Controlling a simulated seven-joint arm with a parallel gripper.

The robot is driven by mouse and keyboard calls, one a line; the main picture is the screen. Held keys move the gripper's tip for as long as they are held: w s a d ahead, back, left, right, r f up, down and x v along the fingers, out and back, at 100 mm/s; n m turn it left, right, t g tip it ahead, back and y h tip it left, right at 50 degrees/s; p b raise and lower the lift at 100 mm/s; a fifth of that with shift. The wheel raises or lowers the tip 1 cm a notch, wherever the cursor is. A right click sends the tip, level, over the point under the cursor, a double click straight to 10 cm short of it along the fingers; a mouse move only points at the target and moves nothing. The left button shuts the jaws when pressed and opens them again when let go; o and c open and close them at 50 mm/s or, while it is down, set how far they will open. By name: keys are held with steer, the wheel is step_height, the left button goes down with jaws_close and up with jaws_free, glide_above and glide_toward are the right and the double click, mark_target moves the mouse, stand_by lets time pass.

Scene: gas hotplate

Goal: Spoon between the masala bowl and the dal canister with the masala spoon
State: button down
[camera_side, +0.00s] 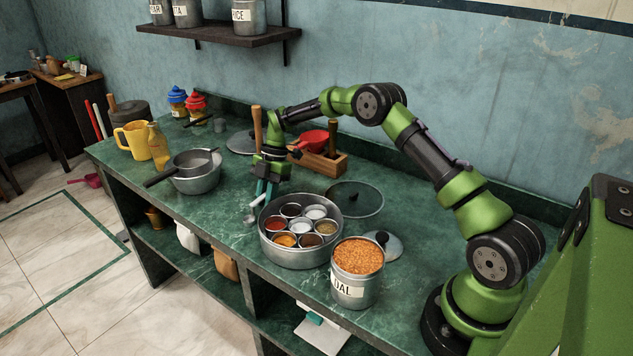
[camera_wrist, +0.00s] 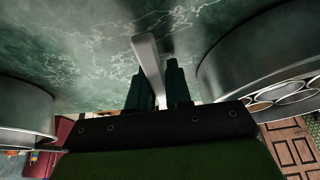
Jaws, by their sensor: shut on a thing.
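The masala bowl (camera_side: 290,258) is a wide round steel tin with several small cups of coloured spices, on the green counter. It also shows at the right of the wrist view (camera_wrist: 235,70). The dal canister (camera_side: 350,292), labelled DAL and heaped with orange lentils, stands in front and to the right of it. My gripper (camera_side: 265,188) is left of the masala bowl and shut on the masala spoon (camera_side: 253,213), a small metal spoon hanging low beside the bowl's left rim. In the wrist view its pale handle (camera_wrist: 148,58) runs up from my fingers (camera_wrist: 160,82). Its scoop content cannot be told.
A steel pot (camera_side: 196,182) with a dark-handled pan stands left. A yellow mug (camera_side: 134,140) and oil bottle (camera_side: 158,148) are beyond it. A wooden holder (camera_side: 320,164), a glass lid (camera_side: 355,199) and a small lid (camera_side: 383,246) lie behind the bowl and canister.

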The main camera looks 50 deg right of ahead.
step_height(320, 180, up, 15)
steer(key=s+r, duration=0.7)
steer(key=s, duration=1.4)
steer(key=s+a+f, duration=0.1)
steer(key=s+f, duration=0.2)
steer(key=s, duration=0.2)
steer(key=s+a+f+h, duration=0.1)
steer(key=s+f, duration=0.2)
steer(key=s, duration=0.3)
steer(key=shift+a, duration=0.4)
